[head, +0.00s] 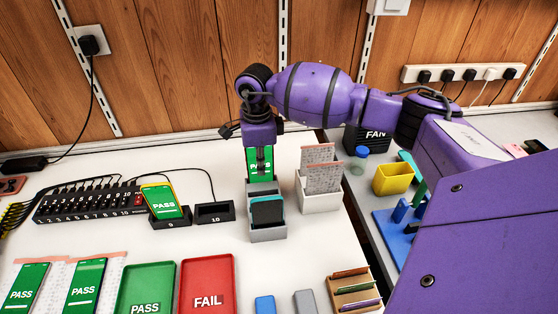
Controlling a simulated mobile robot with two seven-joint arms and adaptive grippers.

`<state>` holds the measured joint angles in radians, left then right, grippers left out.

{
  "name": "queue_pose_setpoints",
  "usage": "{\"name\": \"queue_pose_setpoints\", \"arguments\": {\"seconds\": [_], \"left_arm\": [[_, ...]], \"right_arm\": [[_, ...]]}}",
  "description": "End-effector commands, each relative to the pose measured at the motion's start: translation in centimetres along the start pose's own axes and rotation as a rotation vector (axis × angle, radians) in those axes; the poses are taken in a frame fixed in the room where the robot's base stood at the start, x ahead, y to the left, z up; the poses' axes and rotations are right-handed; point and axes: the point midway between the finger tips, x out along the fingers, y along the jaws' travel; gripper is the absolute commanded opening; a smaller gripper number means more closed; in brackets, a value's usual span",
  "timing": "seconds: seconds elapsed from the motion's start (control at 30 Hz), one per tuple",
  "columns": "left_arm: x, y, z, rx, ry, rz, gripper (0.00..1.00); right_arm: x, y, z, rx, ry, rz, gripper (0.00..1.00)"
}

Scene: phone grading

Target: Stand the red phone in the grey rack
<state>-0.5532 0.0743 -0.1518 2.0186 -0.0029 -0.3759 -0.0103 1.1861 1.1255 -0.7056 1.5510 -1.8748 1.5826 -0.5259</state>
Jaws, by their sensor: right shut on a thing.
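My right gripper (261,168) comes down over the back of the grey rack (268,234). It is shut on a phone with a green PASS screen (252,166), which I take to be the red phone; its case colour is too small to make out. The phone is upright, its lower end at the rack's rear part. Whether it touches the rack floor is hidden. A dark phone with a teal edge (267,209) stands in the rack's front part. My left gripper is not in view.
A white holder with cards (320,202) stands close right of the rack. Left are an empty dock marked 10 (215,220) and a yellow-cased phone (162,202) in dock 9. Green (146,268) and red (207,258) trays lie in front. A yellow bin (394,179) is at right.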

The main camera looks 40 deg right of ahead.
Motion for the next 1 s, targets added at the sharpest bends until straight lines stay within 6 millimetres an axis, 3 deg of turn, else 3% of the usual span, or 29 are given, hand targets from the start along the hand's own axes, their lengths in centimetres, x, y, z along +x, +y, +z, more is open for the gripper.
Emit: {"name": "queue_pose_setpoints", "arguments": {"seconds": [1.0], "left_arm": [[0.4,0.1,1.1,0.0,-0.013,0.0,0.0]], "right_arm": [[1.6,-0.1,0.1,0.0,-0.002,-0.002,0.0]]}}
